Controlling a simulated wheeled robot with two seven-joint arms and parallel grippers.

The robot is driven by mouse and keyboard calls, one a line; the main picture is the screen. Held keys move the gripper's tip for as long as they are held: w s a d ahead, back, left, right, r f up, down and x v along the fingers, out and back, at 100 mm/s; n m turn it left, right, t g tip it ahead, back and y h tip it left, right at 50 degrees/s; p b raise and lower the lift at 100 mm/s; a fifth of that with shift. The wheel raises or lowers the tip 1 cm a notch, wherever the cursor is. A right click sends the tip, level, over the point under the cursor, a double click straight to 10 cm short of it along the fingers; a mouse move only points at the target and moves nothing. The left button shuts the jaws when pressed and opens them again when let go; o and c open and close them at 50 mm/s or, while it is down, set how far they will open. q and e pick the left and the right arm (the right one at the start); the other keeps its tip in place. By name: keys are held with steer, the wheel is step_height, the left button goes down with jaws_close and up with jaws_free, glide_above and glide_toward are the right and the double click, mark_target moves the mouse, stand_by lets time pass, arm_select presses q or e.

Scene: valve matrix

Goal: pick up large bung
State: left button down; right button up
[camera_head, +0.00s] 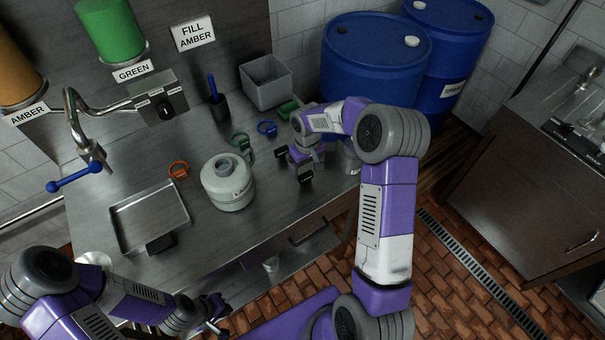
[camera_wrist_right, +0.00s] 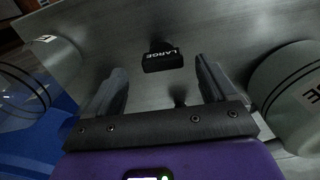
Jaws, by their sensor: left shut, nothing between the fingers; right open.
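The large bung (camera_wrist_right: 161,60) is a small black block with a white "LARGE" label, lying on the steel table in the right wrist view. My right gripper (camera_wrist_right: 160,82) is open, its two fingers on either side of the bung's line in the picture, with nothing between them. In the head view my right gripper (camera_head: 294,165) is low over the table, right of the pale canister; I cannot make out the bung clearly there. My left gripper (camera_head: 217,324) is shut and empty at the table's front edge, lower in the head view.
A pale canister (camera_head: 228,182) stands left of my right gripper. Another pale container (camera_wrist_right: 48,62) shows at left in the wrist view. A metal tray (camera_head: 150,215), orange ring (camera_head: 179,170), blue ring (camera_head: 267,128) and grey bin (camera_head: 266,82) are on the table. Blue drums (camera_head: 372,65) stand behind.

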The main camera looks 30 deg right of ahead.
mark_target(306, 174)
step_height(306, 174, down, 6)
steer(key=shift+a+r, duration=0.1)
steer(key=shift+r, duration=0.05)
steer(key=c, duration=1.1)
